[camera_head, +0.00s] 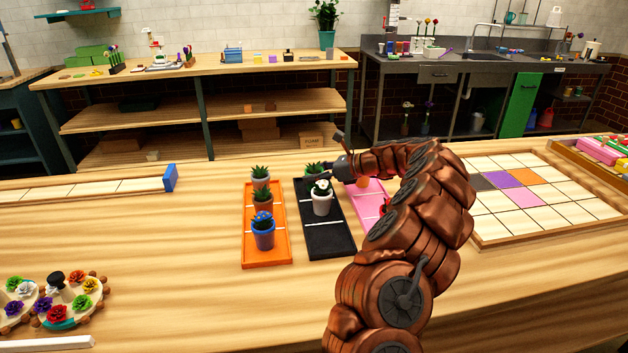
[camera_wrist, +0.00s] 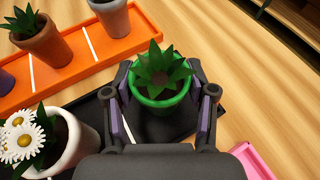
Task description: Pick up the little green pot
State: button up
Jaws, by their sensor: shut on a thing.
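The little green pot (camera_wrist: 163,101) holds a spiky green plant and sits between my gripper's fingers (camera_wrist: 164,98) in the wrist view. The fingers touch it on both sides, so my gripper is shut on it. It is over the far end of the black tray (camera_wrist: 189,127); I cannot tell whether it still rests on it. In the head view the green pot's plant (camera_head: 313,168) shows at the far end of the black tray (camera_head: 328,241), with my gripper (camera_head: 325,168) beside it and hiding part of the pot.
A white pot (camera_head: 321,203) with a daisy stands close by on the black tray. An orange tray (camera_head: 267,254) to the left holds a blue pot (camera_head: 263,236), a terracotta pot (camera_head: 262,203) and a grey pot (camera_head: 260,182). A pink tray (camera_head: 364,207) lies to the right, partly behind my arm.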

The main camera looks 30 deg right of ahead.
jog(key=c, duration=0.7)
